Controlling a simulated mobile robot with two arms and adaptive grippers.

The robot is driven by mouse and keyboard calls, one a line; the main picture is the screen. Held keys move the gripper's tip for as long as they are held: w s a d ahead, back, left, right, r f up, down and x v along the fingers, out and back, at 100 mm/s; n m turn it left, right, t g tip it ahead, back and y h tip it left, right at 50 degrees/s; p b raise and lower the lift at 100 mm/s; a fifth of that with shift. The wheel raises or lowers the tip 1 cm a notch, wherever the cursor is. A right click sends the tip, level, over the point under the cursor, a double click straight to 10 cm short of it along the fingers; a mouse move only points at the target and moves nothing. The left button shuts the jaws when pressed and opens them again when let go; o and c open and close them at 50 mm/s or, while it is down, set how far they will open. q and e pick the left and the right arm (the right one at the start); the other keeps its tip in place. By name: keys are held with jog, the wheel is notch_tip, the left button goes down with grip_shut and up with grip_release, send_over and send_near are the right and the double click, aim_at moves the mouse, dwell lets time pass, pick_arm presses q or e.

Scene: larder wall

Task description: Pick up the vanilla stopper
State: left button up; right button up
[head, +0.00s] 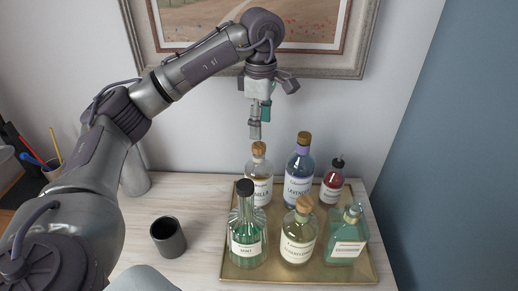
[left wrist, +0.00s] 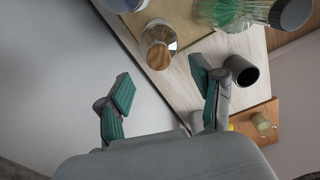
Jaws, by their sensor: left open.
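The vanilla stopper (head: 258,149) is a light wooden cork in the neck of the clear vanilla bottle (head: 258,190), which stands upright at the back left of the gold tray (head: 300,274). In the left wrist view the stopper (left wrist: 158,56) shows from above on its bottle, beyond the fingertips. My left gripper (head: 259,122) is open and empty, with green pads, pointing down a little above the stopper and apart from it. In the left wrist view its fingers (left wrist: 165,80) are spread wide. My right gripper is not in view.
Close to the vanilla bottle stand the lavender bottle (head: 298,178), a black-capped mint bottle (head: 246,238), the elderflower bottle (head: 298,236), a small red bottle (head: 331,185) and a green bottle (head: 347,240). A dark cup (head: 168,237) stands left of the tray. A framed picture (head: 350,45) hangs behind.

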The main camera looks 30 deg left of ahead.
aim_at(259, 145)
pick_arm(q)
jog(key=f, duration=0.1)
jog(key=f+p, duration=0.1)
jog(key=f, duration=0.1)
jog(key=shift+a+p, duration=0.25)
jog(key=shift+p, duration=0.1)
notch_tip(259, 145, down, 3)
jog(key=shift+r+p, duration=0.2)
jog(key=shift+p, duration=0.2)
jog(key=shift+w+a+f, duration=0.1)
jog(key=shift+a+f, duration=0.05)
jog(key=shift+f, duration=0.35)
jog(key=c, duration=0.9)
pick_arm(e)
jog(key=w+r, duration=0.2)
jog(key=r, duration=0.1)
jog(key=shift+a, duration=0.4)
